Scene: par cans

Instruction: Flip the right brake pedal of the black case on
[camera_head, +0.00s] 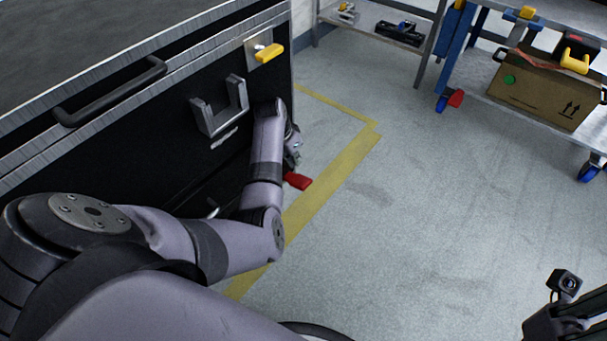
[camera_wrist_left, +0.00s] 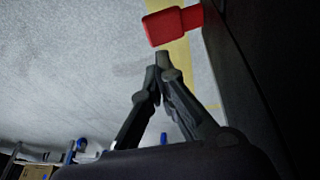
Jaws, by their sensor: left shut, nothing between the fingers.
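The black case (camera_head: 105,150) stands at the left with metal edges and handles. Its right brake pedal (camera_head: 298,181) is red and sticks out low at the case's right corner. In the left wrist view the red pedal (camera_wrist_left: 172,26) lies just beyond the fingertips, with a small apparent gap. My left gripper (camera_wrist_left: 162,60) is shut and empty, pointing at the pedal. In the head view the left gripper (camera_head: 293,146) is mostly hidden behind my arm beside the case. My right gripper (camera_head: 566,322) shows only partly at the bottom right, and its fingers cannot be made out.
A yellow latch (camera_head: 269,53) sits high on the case. A yellow floor line (camera_head: 330,165) runs beside it. A blue-framed cart (camera_head: 480,55) with a cardboard box (camera_head: 540,90) stands at the back right. The floor (camera_head: 420,200) between is clear.

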